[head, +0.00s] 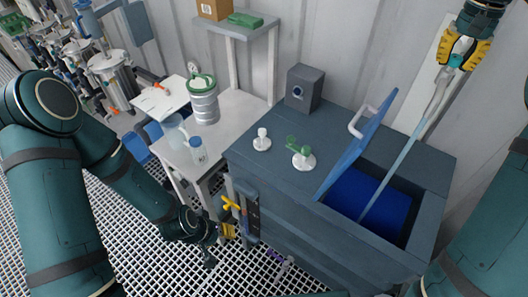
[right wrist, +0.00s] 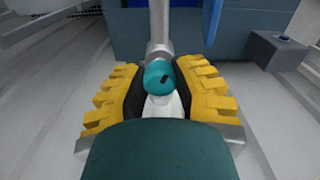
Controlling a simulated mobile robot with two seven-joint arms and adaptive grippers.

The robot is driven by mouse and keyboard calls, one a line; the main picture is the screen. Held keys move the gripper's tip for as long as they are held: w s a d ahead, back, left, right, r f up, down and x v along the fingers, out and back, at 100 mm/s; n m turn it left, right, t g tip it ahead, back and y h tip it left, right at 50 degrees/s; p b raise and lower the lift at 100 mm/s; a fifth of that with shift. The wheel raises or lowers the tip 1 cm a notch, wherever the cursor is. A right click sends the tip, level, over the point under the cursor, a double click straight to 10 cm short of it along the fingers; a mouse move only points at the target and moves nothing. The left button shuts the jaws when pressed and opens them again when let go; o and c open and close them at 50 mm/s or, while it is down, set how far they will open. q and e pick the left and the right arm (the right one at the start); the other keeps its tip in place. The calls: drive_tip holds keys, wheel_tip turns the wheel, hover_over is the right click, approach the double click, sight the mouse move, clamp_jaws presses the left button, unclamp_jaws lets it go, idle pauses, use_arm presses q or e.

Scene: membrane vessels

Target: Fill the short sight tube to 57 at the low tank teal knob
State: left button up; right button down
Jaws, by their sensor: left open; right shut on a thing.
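A teal knob (head: 455,61) sits on a pale grey pipe at the upper right. My right gripper (head: 464,48) is shut on this knob; the right wrist view shows the teal knob (right wrist: 158,76) between its two yellow fingers. A thin pale tube (head: 388,180) slants down from there towards the blue basin. My left gripper (head: 226,231) is open beside the front left corner of the dark cabinet, partly hidden by its own wrist. A dark upright gauge strip (head: 253,211) is on the cabinet there, with a yellow T-handle (head: 230,203) beside it. No level or number is readable.
The cabinet (head: 265,170) has a raised blue lid (head: 352,140) over a blue basin (head: 372,202). White and green fittings and a grey box (head: 304,88) stand on its top. A bench (head: 232,120) with a metal canister (head: 203,100) and bottles is at left.

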drive_tip(key=m, duration=1.4)
idle(0.4)
drive_tip(key=c, duration=0.6)
unclamp_jaws()
drive_tip(key=shift+r, duration=0.1)
drive_tip(key=shift+r, duration=3.65)
